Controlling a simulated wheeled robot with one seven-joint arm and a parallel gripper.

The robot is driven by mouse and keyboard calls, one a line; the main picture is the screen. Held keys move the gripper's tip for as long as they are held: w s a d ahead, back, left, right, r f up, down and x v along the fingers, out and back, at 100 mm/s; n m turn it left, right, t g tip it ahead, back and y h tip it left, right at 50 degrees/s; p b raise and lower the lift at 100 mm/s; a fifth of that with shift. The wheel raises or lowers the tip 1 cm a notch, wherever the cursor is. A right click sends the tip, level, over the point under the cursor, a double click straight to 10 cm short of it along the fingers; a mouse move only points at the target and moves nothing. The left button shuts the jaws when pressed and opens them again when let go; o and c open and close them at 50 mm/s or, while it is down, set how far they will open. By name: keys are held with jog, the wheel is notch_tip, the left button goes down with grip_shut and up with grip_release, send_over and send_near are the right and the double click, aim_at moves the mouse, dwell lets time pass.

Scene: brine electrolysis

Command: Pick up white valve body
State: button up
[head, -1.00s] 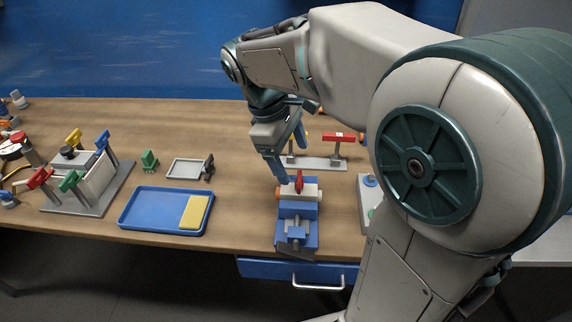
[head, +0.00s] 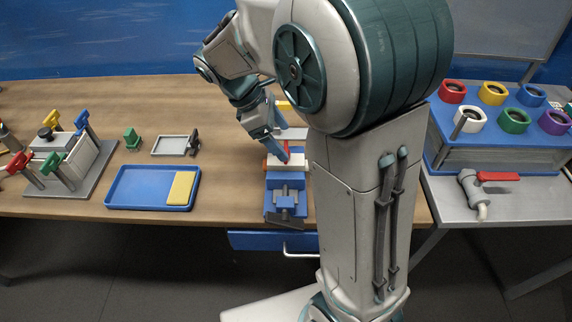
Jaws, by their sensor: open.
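The white valve body (head: 297,159) sits at the top of a blue and grey vise (head: 286,203) near the table's front edge. It has a red handle (head: 285,148) on top and an orange end on its left. My gripper (head: 278,143) is open, with its blue fingers just behind and above the valve body, close to the red handle. I cannot tell whether a finger touches it. My arm hides part of the area to the right of the vise.
A blue tray (head: 152,204) with a yellow block (head: 181,188) lies left of the vise. A small grey tray (head: 170,145) lies behind it. A rack with coloured handles (head: 88,187) stands far left. A side table at right holds a blue box of coloured rings (head: 500,145) and a red-handled valve (head: 474,196).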

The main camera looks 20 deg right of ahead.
aim_at(285, 148)
jog(key=f, duration=0.1)
jog(key=d+f, duration=0.1)
jog(key=f, duration=0.3)
jog(key=shift+d, duration=0.25)
jog(key=shift+r, duration=0.1)
jog(key=c, duration=1.6)
jog(key=shift+r, duration=0.1)
jog(key=shift+c, duration=0.2)
